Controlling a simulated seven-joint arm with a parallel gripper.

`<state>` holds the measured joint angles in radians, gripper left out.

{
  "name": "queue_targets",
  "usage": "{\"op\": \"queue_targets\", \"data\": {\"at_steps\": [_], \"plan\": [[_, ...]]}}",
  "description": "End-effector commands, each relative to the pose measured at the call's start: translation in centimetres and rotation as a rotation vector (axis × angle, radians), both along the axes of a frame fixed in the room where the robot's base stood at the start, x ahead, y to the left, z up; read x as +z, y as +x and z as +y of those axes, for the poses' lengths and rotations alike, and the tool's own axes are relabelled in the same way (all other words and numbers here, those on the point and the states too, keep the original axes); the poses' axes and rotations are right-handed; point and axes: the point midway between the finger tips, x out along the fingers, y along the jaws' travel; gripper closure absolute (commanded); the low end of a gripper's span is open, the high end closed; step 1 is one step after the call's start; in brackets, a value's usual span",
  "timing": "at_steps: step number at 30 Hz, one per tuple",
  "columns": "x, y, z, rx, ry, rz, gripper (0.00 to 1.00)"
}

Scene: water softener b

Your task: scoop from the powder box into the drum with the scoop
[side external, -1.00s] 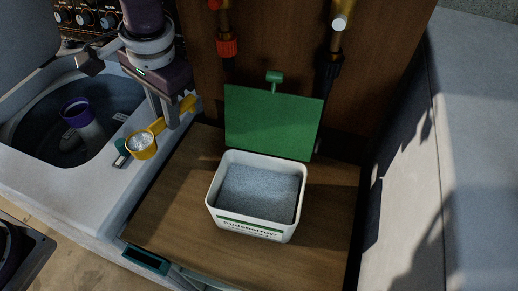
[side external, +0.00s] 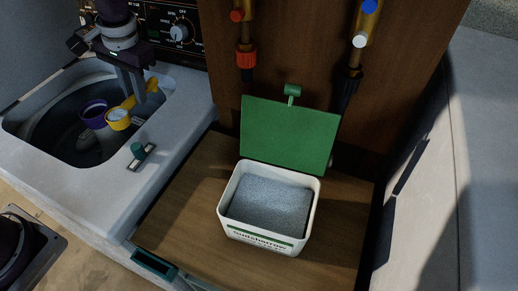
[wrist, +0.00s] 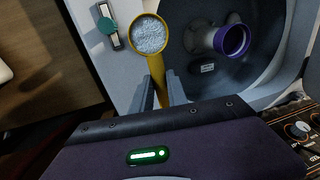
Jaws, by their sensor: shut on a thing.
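My gripper (side external: 136,92) is shut on the yellow scoop (side external: 119,119), holding it by its handle. The scoop is upright and full of pale grey-blue powder; in the wrist view the scoop (wrist: 150,35) sits over the drum's left rim. The drum (side external: 50,131) is the dark tub at the left, with a grey agitator with a purple top (side external: 94,113) inside; the agitator also shows in the wrist view (wrist: 218,42). The white powder box (side external: 265,246) stands on the wooden shelf with its green lid (side external: 290,135) open, and powder fills much of it.
A green-knobbed latch (side external: 139,155) sits on the white machine top (side external: 175,130) at the drum's right. A control panel with knobs (side external: 175,35) is behind the drum. Pipes with red and black fittings (side external: 245,60) hang above the lid.

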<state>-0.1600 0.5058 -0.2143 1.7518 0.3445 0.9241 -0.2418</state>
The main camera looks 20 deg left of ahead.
Motion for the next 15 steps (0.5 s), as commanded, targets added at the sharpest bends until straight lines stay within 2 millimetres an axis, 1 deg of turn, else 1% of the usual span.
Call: {"op": "queue_targets", "data": {"at_steps": [5,7,8,11,15], "plan": [[0.0,0.1,0.1,0.005,0.000,0.000,1.00],[-0.2,0.6,0.7,0.042,-0.002,0.004,1.00],[-0.3,1.0,1.1,0.074,-0.004,0.009,1.00],[-0.8,2.7,3.4,0.210,-0.011,0.023,1.00],[-1.1,5.4,6.9,0.393,-0.011,0.019,1.00]]}}
